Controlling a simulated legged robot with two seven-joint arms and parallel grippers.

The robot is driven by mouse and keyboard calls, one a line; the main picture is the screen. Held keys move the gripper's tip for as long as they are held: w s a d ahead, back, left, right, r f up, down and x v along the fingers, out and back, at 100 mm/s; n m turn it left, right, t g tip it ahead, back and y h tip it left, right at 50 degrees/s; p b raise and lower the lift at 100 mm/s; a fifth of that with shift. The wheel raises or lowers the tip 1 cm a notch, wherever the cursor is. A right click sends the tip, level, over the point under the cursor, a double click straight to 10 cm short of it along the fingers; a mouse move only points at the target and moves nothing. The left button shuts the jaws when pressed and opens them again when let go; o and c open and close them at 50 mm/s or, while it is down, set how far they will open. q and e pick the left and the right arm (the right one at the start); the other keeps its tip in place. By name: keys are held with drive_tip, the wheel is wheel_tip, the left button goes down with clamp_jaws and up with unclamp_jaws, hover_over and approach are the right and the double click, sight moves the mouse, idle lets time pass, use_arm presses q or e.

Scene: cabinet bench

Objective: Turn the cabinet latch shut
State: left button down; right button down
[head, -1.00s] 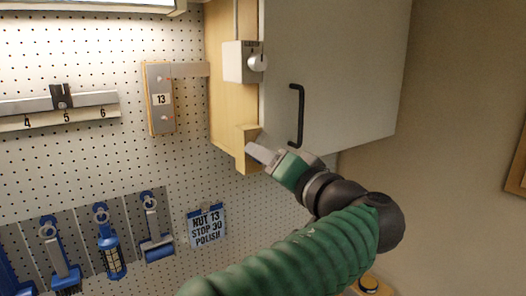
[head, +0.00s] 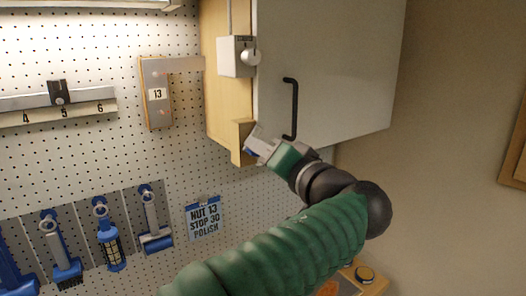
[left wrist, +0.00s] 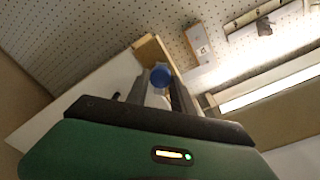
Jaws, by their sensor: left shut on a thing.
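The cabinet (head: 325,70) has a pale door with a black bar handle (head: 291,108), and the door looks closed against the wooden side. A blue round knob, apparently the latch (left wrist: 160,76), shows between my fingers in the left wrist view, beside a wooden block (head: 241,140) at the cabinet's lower corner. My left gripper (head: 257,142) is shut on this knob at the door's lower left edge. The fingers hide most of the latch in the head view, so its angle is unclear. My right gripper is in neither view.
A white box with a round knob (head: 238,56) sits above on the cabinet side. Blue-handled tools (head: 110,240) and a blue note (head: 204,218) hang below.

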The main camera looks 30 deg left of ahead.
use_arm(q)
drive_tip(key=shift+a+f+m, duration=0.15)
drive_tip(key=shift+f+m, duration=0.05)
drive_tip(key=shift+m, duration=0.2)
drive_tip(key=m+p, duration=0.2)
drive_tip(key=m, duration=0.7)
drive_tip(key=shift+m, duration=0.4)
